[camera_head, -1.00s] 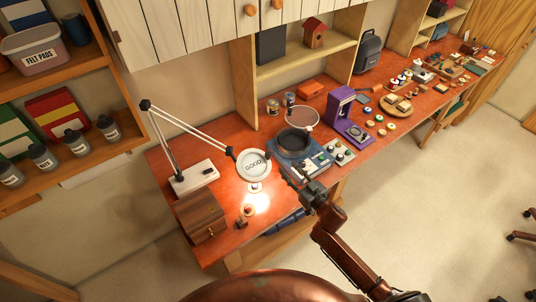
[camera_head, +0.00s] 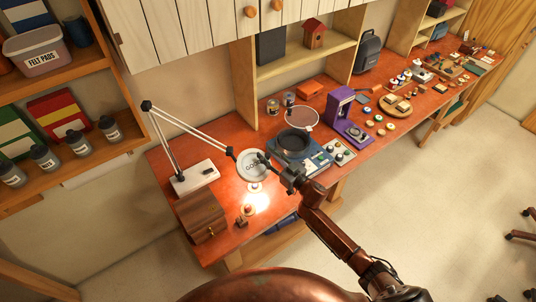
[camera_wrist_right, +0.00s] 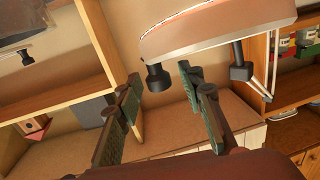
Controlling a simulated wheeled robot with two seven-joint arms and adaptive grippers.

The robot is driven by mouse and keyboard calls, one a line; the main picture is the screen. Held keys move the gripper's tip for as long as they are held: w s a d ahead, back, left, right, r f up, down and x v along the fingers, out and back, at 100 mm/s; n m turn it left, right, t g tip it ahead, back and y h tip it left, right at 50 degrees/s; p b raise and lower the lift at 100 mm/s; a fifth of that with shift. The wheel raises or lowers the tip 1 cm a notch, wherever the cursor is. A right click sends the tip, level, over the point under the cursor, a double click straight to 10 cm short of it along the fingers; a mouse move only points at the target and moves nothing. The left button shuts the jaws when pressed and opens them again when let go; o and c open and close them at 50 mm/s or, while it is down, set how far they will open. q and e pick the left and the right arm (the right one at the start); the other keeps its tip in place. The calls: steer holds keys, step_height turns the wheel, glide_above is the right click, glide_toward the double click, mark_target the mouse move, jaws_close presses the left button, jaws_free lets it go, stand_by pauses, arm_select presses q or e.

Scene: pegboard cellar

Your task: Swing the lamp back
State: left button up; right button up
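The lamp has a white base (camera_head: 194,177) on the red-brown bench, a thin jointed arm (camera_head: 195,133) and a round white head (camera_head: 251,165), lit and partly hidden by my right gripper. My right gripper (camera_head: 266,161) is at the right edge of the lamp head. In the right wrist view, the gripper (camera_wrist_right: 159,74) is open. A dark knob (camera_wrist_right: 158,77) on the lamp head (camera_wrist_right: 215,32) shows between its fingertips, and I see no firm hold on it. My left gripper is not in view.
A blue device with a dark round pan (camera_head: 294,143) stands right of the lamp head. A wooden box (camera_head: 202,215) sits below the lamp base. A purple machine (camera_head: 342,110) stands farther right. Shelves with bottles (camera_head: 78,143) rise at the left.

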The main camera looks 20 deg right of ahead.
jaws_close()
stand_by(0.4)
stand_by(0.4)
